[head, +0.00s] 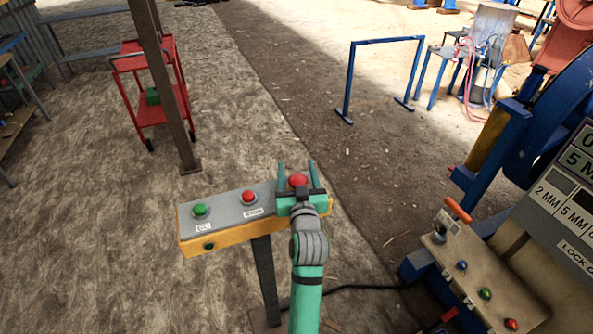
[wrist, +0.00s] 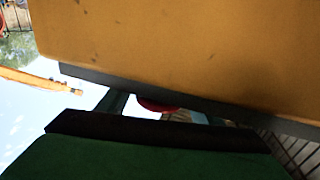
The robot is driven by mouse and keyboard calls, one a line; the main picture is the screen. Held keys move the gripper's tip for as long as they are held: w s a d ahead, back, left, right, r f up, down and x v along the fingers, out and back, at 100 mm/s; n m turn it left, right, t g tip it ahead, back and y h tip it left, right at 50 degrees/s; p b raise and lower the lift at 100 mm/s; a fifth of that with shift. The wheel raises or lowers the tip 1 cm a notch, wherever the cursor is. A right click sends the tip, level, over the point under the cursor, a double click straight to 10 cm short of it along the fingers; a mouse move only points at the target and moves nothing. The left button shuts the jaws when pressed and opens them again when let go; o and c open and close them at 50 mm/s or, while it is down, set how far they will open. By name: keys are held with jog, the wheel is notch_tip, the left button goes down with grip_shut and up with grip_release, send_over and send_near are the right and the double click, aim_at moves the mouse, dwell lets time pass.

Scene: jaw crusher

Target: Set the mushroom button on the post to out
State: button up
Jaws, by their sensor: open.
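The post (head: 267,280) carries a yellow box (head: 225,240) with a grey top plate. A red mushroom button (head: 298,181) stands at the plate's right end; whether it is in or out cannot be told. My gripper (head: 297,166) is open, with one teal finger on each side of this button. I cannot tell whether the fingers touch it. In the wrist view, the red button (wrist: 157,104) shows partly between the fingers, cut off by the plate edge.
A green button (head: 200,210) and another red button (head: 248,197) sit further left on the plate, with labels. A control desk (head: 480,270) with a lever stands at the right. A brown column (head: 165,90) and red cart (head: 150,95) stand behind left.

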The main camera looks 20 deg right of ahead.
jog(key=shift+c, duration=0.4)
grip_shut()
jog(key=shift+r, duration=0.7)
jog(key=shift+o, duration=0.4)
grip_release()
jog(key=v, duration=1.1)
